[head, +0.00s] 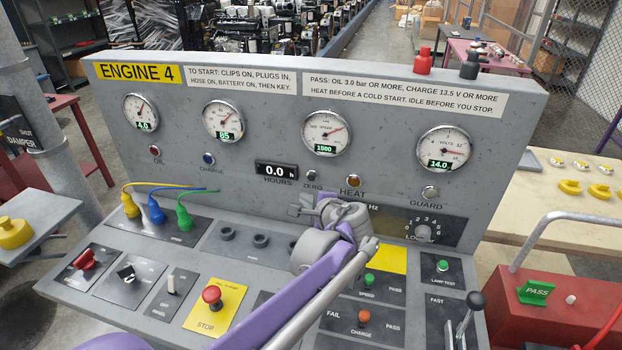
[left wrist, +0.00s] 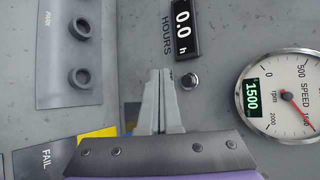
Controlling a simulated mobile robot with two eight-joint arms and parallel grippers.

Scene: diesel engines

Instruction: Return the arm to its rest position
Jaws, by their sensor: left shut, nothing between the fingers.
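My left arm (head: 285,300), purple and grey, reaches from the bottom of the head view up over the engine control panel (head: 280,185). My left gripper (head: 301,208) is in front of the panel's upright face, below the hours display (head: 277,170). In the left wrist view its two grey fingers (left wrist: 160,80) are together with nothing between them. Their tips are close to the small zero button (left wrist: 189,81); I cannot tell whether they touch the panel. The arm hides part of the sloped lower panel. My right gripper is not in view.
The sloped panel holds a red stop button (head: 211,296), switches and yellow, blue and green plugs (head: 157,212). A red box (head: 570,300) with a green PASS tag stands at the right. A lever (head: 470,310) rises near the panel's lower right. A grey pole (head: 50,120) stands at the left.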

